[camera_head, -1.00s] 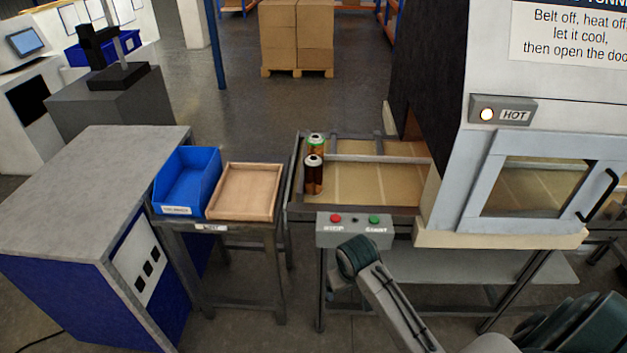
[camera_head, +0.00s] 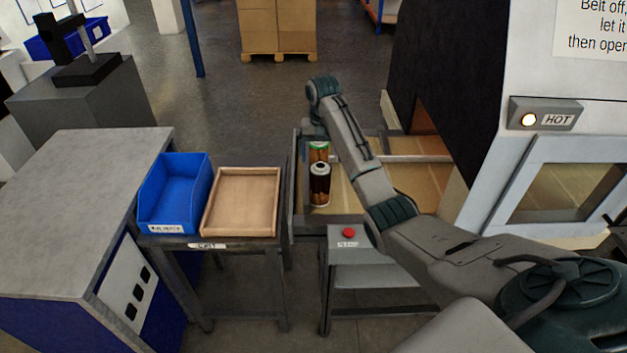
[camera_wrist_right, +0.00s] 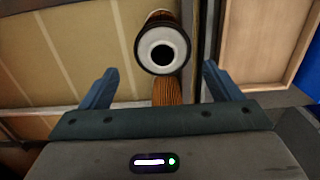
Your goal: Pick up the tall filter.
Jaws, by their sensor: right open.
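Two filters stand upright, one behind the other, at the left end of the belt in the head view. The front filter (camera_head: 320,186) is dark brown with a pale top around a black hole. The rear filter (camera_head: 318,152) is orange with a green rim, partly hidden by the front one and my gripper. I cannot tell which is taller. My right gripper (camera_head: 314,131) is above the rear filter. In the right wrist view its fingers (camera_wrist_right: 159,70) are open, with the front filter's top (camera_wrist_right: 162,50) beyond them and orange pleats (camera_wrist_right: 167,92) between them, gripping nothing.
A wooden tray (camera_head: 207,229) and a blue bin (camera_head: 147,206) stand left of the belt (camera_head: 410,178). A dark frame rail (camera_wrist_right: 208,25) runs close beside the filters. The hot tunnel housing (camera_head: 480,130) stands at the right, near my arm.

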